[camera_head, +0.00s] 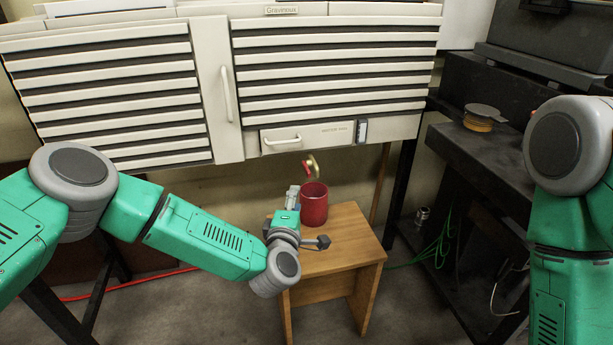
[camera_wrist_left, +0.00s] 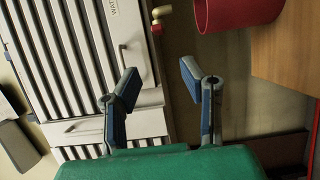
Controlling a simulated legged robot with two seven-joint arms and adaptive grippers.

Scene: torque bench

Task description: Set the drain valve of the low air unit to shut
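The low air unit (camera_head: 335,65) is a wide off-white cabinet with dark louvres across the back. Its drain valve (camera_head: 311,167), small, brass with a red handle, hangs below the lower drawer, above a red pot. I cannot clearly tell the handle's setting. The valve also shows at the top of the left wrist view (camera_wrist_left: 158,18). My left gripper (camera_head: 308,218) is at the stool's left side, in front of and below the valve. In the left wrist view its two fingers (camera_wrist_left: 160,84) are apart with nothing between them. My right gripper is out of view.
The red pot (camera_head: 314,205) stands on a wooden stool (camera_head: 350,245), close to my left gripper. A dark bench (camera_head: 480,165) with a round tin (camera_head: 482,118) stands at the right. Red and green cables lie on the floor.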

